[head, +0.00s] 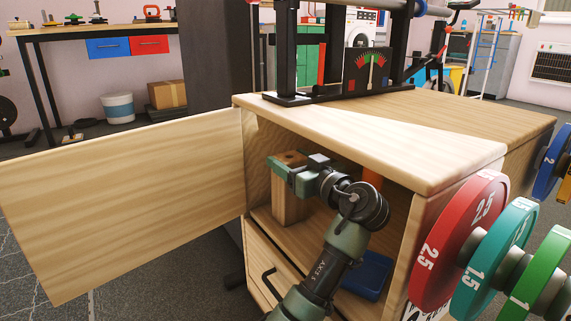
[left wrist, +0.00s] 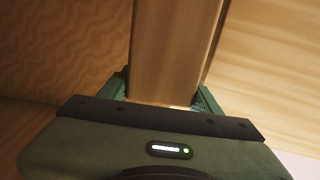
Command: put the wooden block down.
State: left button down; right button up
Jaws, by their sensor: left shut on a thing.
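The wooden block (head: 286,207) is a tall, upright light-brown block inside the open cabinet (head: 470,162), near its left side. My left gripper (head: 287,174) reaches in from the front and is shut on the block near its top. In the left wrist view the block (left wrist: 175,45) sits between the two green fingers. The block's lower end appears close to the cabinet's inner floor (head: 268,222); I cannot tell whether it touches. My right gripper is in neither view.
The cabinet door (head: 120,205) stands wide open to the left. Inside, an orange object (head: 372,178) is partly hidden behind my arm, and a blue tray-like object (head: 367,274) lies at the right. Coloured weight plates (head: 452,240) stick out at the cabinet's right side.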

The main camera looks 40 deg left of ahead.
pick_arm(q)
jog(key=shift+d+r, duration=0.1)
jog(key=shift+d, duration=0.05)
jog(key=shift+c, duration=1.6)
grip_release()
jog(key=p+v, duration=0.4)
jog(key=v, duration=0.2)
jog(key=shift+d+r, duration=0.15)
jog(key=shift+s+d+f+p, duration=0.2)
jog(key=shift+s+d+p, duration=0.15)
jog(key=shift+d, duration=0.2)
